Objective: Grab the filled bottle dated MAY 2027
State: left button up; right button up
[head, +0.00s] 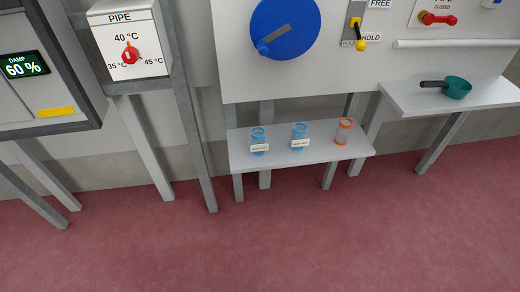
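Three small containers stand upright in a row on a low grey shelf (290,166) in the head view. The left one is a blue container (258,135) with a white label (260,148). The middle one is a blue container (299,131) with a white label (300,143). The right one is a clear container with orange rims (343,131), and I see no white label on its front. The label writing is too small to read, so I cannot tell which is dated MAY 2027. Whether each is filled is unclear. Neither gripper is in view.
A PIPE temperature box (130,40) with a red knob and a DAMP display reading 60 % (22,66) stand at left. A panel with a blue dial (285,25) rises behind the shelf. A green scoop (457,88) lies on a right shelf (420,103). The red floor is clear.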

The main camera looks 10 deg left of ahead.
aim_at(298, 141)
jog(key=i+j+z, duration=0.15)
jog(key=j, duration=0.25)
jog(key=i+j+z, duration=0.15)
jog(key=j, duration=0.25)
jog(key=i+j+z, duration=0.15)
jog(key=j, duration=0.3)
jog(key=i+j+z, duration=0.15)
jog(key=j, duration=0.3)
jog(key=j+z, duration=0.15)
jog(key=j, duration=0.3)
jog(key=i, duration=0.05)
